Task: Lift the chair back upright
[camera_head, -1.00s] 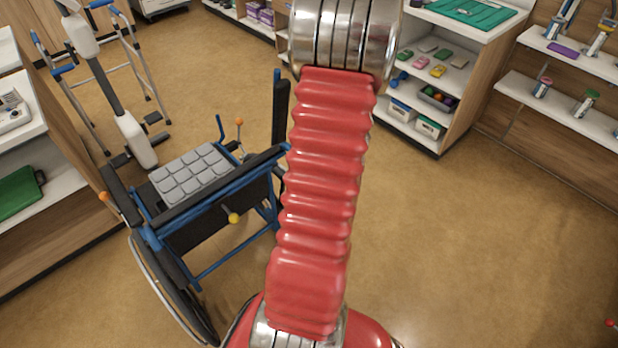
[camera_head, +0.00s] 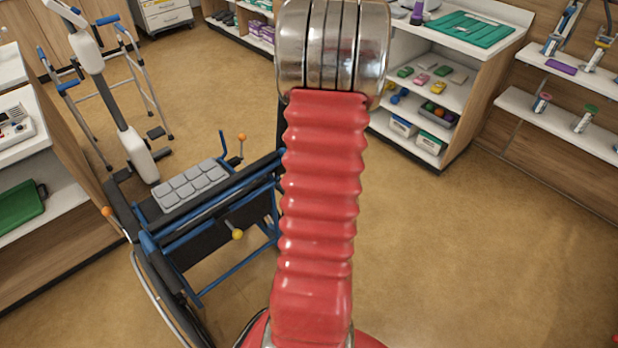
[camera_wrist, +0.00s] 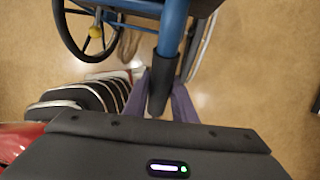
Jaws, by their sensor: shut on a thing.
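The chair is a blue-framed wheelchair (camera_head: 190,225) at left in the head view, with a grey padded cushion (camera_head: 190,186). Its dark back (camera_head: 212,240) with blue tubes rises on the near side and covers part of the cushion. In the wrist view, a blue tube (camera_wrist: 172,30) ends in a black push handle (camera_wrist: 159,92). My gripper (camera_wrist: 161,86) is shut on this handle, one finger on each side. In the head view my red arm hides the gripper and the chair's right end.
A walking frame (camera_head: 140,75) and a white-and-grey upright device (camera_head: 110,90) stand behind the chair. A side unit (camera_head: 60,230) is close at left. Shelves (camera_head: 465,90) stand at back right.

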